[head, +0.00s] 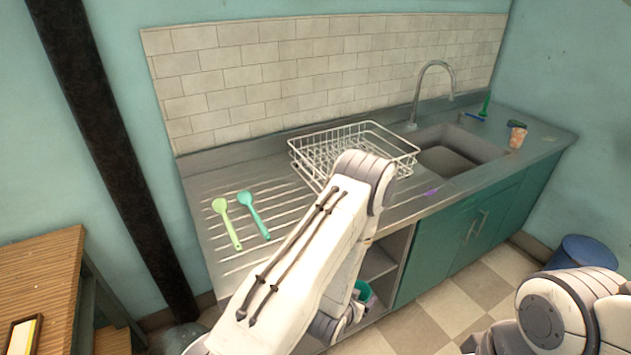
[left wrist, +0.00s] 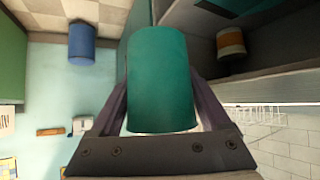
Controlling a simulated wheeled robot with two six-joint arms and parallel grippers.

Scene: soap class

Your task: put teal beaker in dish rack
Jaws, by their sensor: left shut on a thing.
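The teal beaker (left wrist: 158,75) fills the middle of the left wrist view, between the two fingers of my left gripper (left wrist: 157,92). The gripper is shut on it. In the head view a teal piece of the beaker (head: 362,289) shows in front of the open lower shelf, below the counter edge. My left arm hides most of the gripper there. The white wire dish rack (head: 370,131) stands on the counter left of the sink, its front partly behind my arm. It also shows in the left wrist view (left wrist: 262,132). My right gripper is out of view.
A green spoon (head: 227,222) and a teal spoon (head: 254,214) lie on the ribbed drainboard. The sink (head: 458,152) and an orange cup (head: 517,137) are at right. A banded cup (left wrist: 231,42) sits in the shelf. A blue bin (head: 583,252) stands on the floor.

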